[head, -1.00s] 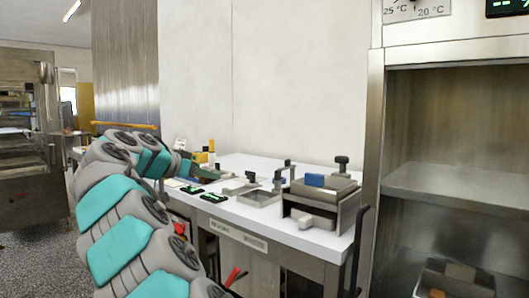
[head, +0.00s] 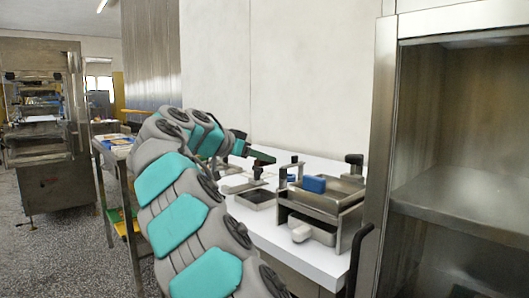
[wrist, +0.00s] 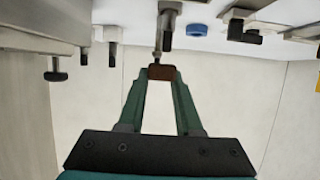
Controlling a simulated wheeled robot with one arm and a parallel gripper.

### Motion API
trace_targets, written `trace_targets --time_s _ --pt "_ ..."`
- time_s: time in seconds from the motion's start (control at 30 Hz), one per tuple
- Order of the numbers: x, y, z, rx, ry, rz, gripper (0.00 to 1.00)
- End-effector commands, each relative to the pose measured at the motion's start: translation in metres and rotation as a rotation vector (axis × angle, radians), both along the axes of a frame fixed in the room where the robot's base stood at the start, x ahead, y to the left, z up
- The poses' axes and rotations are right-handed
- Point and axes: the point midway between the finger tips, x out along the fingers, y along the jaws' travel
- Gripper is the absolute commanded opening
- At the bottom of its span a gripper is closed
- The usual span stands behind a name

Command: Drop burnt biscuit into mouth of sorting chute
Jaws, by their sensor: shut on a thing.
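My gripper (wrist: 161,73) is shut on the burnt biscuit (wrist: 162,72), a small dark brown block held between the tips of its two green fingers in the wrist view. I cannot pick out the mouth of the sorting chute for certain in either view. The biscuit appears clear of the bench fittings, though a dark post shows close behind it in the wrist view.
The white bench (head: 262,232) carries a metal tray stand (head: 330,205) with a blue block (head: 314,184), a shallow metal tray (head: 257,199) and several dark-knobbed fittings. A steel cabinet (head: 383,130) stands at the right. A side table (head: 97,146) and machine (head: 40,180) stand at the left, with open floor between.

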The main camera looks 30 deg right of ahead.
Motion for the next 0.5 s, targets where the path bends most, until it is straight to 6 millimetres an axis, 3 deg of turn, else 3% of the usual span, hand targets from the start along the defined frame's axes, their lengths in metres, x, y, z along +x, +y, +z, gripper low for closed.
trace_targets --time_s 0.2,0.5 --pt "0.000 0.000 -0.029 0.000 0.001 0.000 0.03" --pt "0.000 0.000 -0.041 0.001 0.001 -0.001 0.03"
